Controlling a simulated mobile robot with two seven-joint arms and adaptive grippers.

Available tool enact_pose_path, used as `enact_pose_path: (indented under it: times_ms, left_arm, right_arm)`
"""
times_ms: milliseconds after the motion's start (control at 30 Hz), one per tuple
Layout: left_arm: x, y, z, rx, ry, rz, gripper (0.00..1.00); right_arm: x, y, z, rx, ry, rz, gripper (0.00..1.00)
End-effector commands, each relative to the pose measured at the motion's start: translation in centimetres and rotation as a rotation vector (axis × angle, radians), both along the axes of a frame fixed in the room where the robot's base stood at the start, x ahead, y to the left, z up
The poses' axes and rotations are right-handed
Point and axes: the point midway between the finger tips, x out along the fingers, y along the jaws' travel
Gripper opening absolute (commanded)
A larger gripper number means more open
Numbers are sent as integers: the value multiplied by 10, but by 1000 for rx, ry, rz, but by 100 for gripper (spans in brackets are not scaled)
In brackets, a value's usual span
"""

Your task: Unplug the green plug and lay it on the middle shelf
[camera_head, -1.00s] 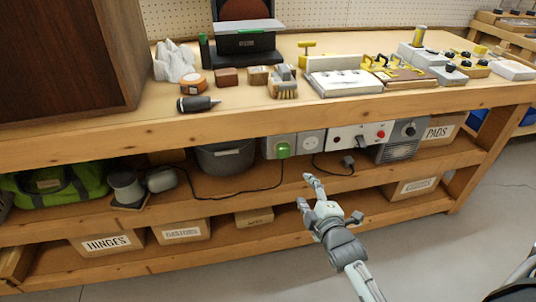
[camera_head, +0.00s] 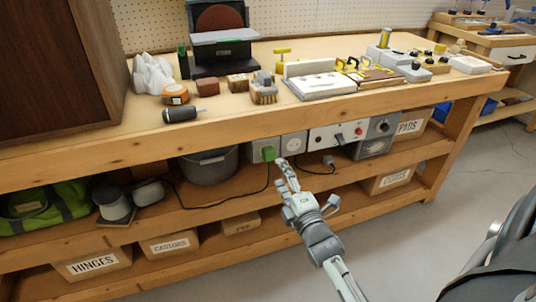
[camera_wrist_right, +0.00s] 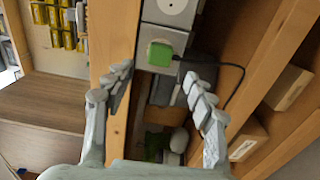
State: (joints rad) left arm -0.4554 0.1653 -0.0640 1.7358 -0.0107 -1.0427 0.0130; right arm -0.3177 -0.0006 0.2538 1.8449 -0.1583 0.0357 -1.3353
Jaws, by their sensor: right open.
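The green plug (camera_head: 268,154) sits in the grey socket box (camera_head: 291,144) under the bench top. Its dark cord drops and runs left along the middle shelf (camera_head: 232,190). My right gripper (camera_head: 281,175) is open and empty, just in front of the shelf, slightly below and right of the plug. In the right wrist view the green plug (camera_wrist_right: 160,53) shows beyond the gap between the open fingers (camera_wrist_right: 158,76), apart from both. My left gripper is not in view.
A grey bucket (camera_head: 208,167) stands left of the plug, and a control panel (camera_head: 338,135) with a red knob is to its right. The bench's front beam (camera_head: 200,131) runs above. Labelled boxes (camera_head: 170,245) stand on the lower shelf. Bare shelf lies below the plug.

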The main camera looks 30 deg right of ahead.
Motion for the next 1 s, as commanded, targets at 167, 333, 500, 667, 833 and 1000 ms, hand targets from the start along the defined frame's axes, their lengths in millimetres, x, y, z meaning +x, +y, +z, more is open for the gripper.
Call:
enact_pose_path:
  times_ms: [167,333,500,667,833,1000]
  left_arm:
    - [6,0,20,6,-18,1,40]
    - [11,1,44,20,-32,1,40]
    - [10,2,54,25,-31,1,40]
    - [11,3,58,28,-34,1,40]
    - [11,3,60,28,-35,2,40]
    - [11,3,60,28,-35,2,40]
  right_arm:
    - [18,-4,-2,1,-3,0,55]
    - [43,-10,-3,0,-3,0,55]
    - [65,-15,0,-1,-1,0,55]
    - [78,-18,-1,1,0,1,55]
    - [84,-20,0,1,0,1,55]
    - [85,-20,0,1,0,1,55]
